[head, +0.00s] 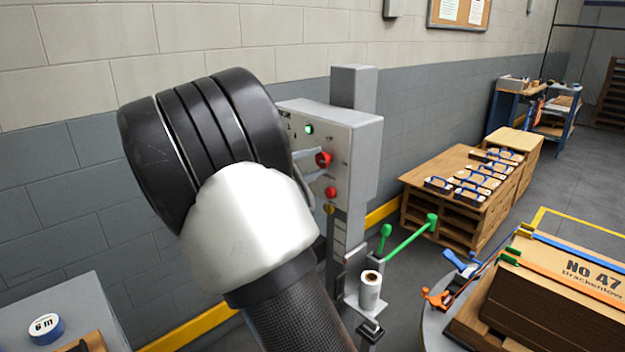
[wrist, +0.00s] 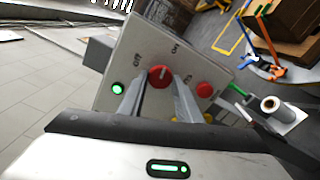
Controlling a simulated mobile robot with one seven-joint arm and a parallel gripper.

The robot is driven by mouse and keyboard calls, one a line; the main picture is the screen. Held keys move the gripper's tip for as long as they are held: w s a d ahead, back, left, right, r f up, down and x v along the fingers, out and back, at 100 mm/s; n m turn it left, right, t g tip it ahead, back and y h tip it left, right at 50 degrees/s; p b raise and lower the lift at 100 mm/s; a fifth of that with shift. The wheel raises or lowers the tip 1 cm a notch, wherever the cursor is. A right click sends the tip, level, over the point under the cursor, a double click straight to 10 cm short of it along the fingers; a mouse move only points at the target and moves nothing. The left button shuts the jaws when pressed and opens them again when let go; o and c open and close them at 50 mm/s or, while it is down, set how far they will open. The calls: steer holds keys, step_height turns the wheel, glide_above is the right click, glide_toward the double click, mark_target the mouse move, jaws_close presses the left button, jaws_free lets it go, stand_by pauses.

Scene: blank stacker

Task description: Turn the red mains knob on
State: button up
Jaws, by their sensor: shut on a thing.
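The red mains knob (wrist: 160,76) sits on a grey control panel between the labels OFF and ON. It bears a pale mark, too small for me to tell its direction surely. In the head view the knob (head: 323,159) shows at the panel's front, beside my fingers. My gripper (wrist: 159,82) has one finger on each side of the knob and is shut on it. A green lamp (wrist: 118,88) on the panel is lit. My arm's wrist hides part of the panel in the head view.
A red button (head: 330,192) and a yellow button (head: 329,209) sit below the knob. A white roll (head: 370,290) and green-knobbed levers (head: 432,219) stand close to the panel's post. A strapped box stack (head: 575,275) is at the right.

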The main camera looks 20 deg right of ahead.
steer(key=shift+f+m+b, duration=0.1)
steer(key=shift+m+b, duration=0.9)
steer(key=shift+b, duration=0.15)
steer(key=o, duration=1.1)
steer(key=shift+c, duration=0.2)
steer(key=p+v, duration=0.1)
steer(key=v, duration=1.6)
steer(key=shift+a+p, duration=0.25)
steer(key=shift+p, duration=0.15)
steer(key=shift+s, duration=0.1)
